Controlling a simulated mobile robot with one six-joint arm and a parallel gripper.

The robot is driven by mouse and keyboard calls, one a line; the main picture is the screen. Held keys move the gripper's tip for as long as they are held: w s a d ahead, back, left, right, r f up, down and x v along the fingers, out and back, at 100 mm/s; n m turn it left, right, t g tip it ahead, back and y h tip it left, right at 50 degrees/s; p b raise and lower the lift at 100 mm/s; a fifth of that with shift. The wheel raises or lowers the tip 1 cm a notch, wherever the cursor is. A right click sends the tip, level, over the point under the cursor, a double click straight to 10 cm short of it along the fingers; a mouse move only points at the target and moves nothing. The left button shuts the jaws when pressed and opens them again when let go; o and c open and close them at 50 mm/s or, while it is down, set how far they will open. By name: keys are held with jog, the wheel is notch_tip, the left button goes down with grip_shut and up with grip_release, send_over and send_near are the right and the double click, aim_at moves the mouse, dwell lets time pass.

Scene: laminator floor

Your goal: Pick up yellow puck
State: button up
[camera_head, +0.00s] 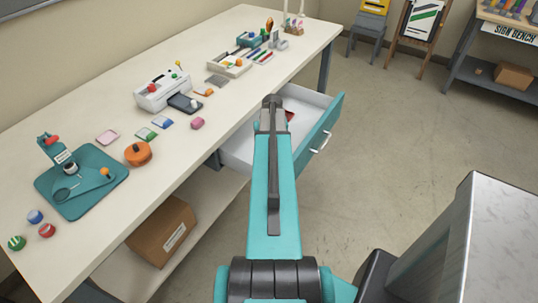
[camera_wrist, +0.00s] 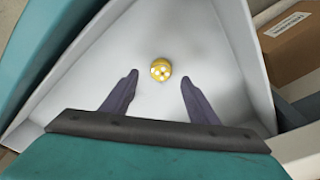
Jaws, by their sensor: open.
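The yellow puck (camera_wrist: 161,69) is round with pale spots on top. In the wrist view it lies on the bare floor of a white drawer (camera_wrist: 100,62), just beyond my fingertips and roughly midway between them. My gripper (camera_wrist: 160,80) is open, its two dark fingers spread apart with nothing between them. In the head view the drawer (camera_head: 322,98) is pulled out from the workbench, and my arm reaches over it. My arm hides the puck in that view. I cannot tell how high the fingers are above the drawer floor.
The drawer's teal front (camera_head: 325,130) and white walls surround the puck. A red item (camera_head: 290,115) shows inside the drawer beside my arm. The workbench (camera_head: 80,125) holds a laminator (camera_head: 160,92), an orange round item (camera_head: 138,153) and small pucks. A cardboard box (camera_head: 163,231) sits on the lower shelf.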

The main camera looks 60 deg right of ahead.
dwell(0.3)
jog(key=shift+w+d+f+p, duration=0.15)
jog(key=shift+f+p, duration=0.25)
jog(key=shift+f, duration=0.2)
jog(key=shift+w+d+f+p, duration=0.1)
jog(key=shift+w+f+p, duration=0.05)
jog(key=shift+f+p, duration=0.35)
jog(key=shift+w+f, duration=0.15)
jog(key=shift+f, duration=1.25)
jog(key=c, duration=1.1)
jog(key=shift+r, duration=0.1)
jog(key=shift+r+b, duration=1.15)
jog(key=shift+r, duration=3.75)
